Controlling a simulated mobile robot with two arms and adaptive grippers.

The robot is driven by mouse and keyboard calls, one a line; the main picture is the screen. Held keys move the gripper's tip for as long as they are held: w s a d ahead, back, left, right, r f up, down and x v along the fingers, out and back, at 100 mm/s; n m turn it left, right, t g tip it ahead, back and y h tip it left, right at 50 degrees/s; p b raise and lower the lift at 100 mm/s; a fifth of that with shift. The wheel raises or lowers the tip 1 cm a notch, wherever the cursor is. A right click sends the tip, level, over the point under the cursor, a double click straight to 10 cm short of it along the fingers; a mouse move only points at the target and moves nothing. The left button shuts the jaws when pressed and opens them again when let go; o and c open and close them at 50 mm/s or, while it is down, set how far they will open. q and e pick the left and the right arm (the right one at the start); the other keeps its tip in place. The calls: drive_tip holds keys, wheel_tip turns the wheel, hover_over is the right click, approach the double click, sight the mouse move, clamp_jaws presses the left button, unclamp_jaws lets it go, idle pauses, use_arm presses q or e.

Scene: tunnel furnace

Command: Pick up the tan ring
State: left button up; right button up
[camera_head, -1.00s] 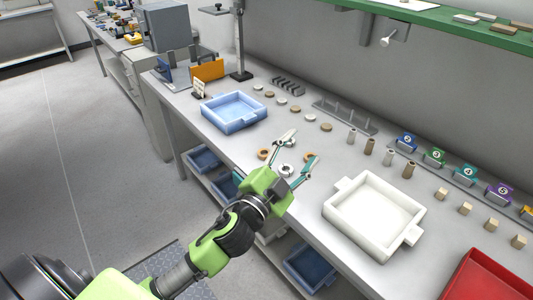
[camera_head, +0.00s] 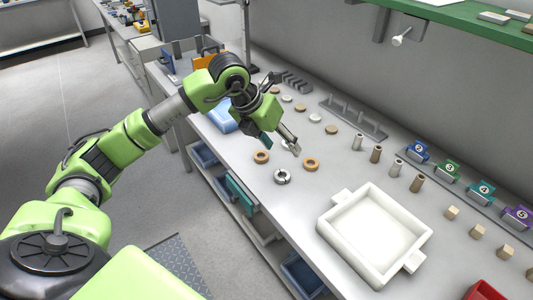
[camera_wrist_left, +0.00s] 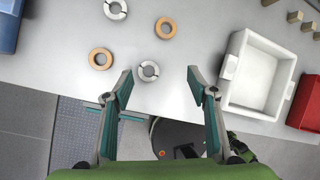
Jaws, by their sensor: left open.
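Two tan rings lie flat on the grey bench: one on the left (camera_head: 261,157) and one on the right (camera_head: 310,164). In the left wrist view the left one (camera_wrist_left: 100,58) is outside the left finger, and the right one (camera_wrist_left: 165,28) is beyond the fingertips. A grey split ring (camera_head: 281,176) lies nearer the bench edge; in the wrist view it (camera_wrist_left: 148,71) appears between the fingertips. Another grey ring (camera_wrist_left: 115,9) lies farther back, mostly hidden by the gripper in the head view. My left gripper (camera_head: 280,143) is open and empty above the bench; it also shows in the wrist view (camera_wrist_left: 159,71).
A white tray (camera_head: 328,228) stands right of the rings. A blue tray (camera_head: 222,118) is partly hidden behind my left arm. Small discs, a pegged rack (camera_head: 352,117) and upright cylinders stand farther back. The bench around the rings is mostly clear.

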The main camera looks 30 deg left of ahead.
use_arm(q)
drive_tip(key=a+r+n+y, duration=0.1)
drive_tip(key=a+r+y, duration=0.15)
drive_tip(key=a, duration=0.65)
drive_tip(key=p, duration=0.1)
approach(260, 153)
drive_tip(key=shift+w+d+f+n+y, duration=0.15)
drive_tip(key=shift+w+d+f+y, duration=0.15)
drive_tip(key=shift+f, duration=0.2)
drive_tip(key=shift+w+d+f+n+y, duration=0.15)
drive_tip(key=shift+d+f, duration=0.3)
drive_tip(key=x, duration=0.1)
drive_tip(key=p+x, duration=0.1)
drive_tip(key=x, duration=0.1)
drive_tip(key=p+x, duration=0.1)
drive_tip(key=x, duration=0.1)
drive_tip(key=shift+s+f, duration=0.15)
drive_tip(key=shift+s, duration=0.3)
drive_tip(key=shift+f, duration=0.2)
drive_tip(key=c, duration=1.2)
use_arm(e)
drive_tip(key=r, duration=0.3)
drive_tip(key=shift+w+r, duration=0.2)
drive_tip(key=shift+w, duration=0.15)
use_arm(q)
drive_tip(key=shift+r, duration=0.2)
drive_tip(key=shift+c, duration=0.2)
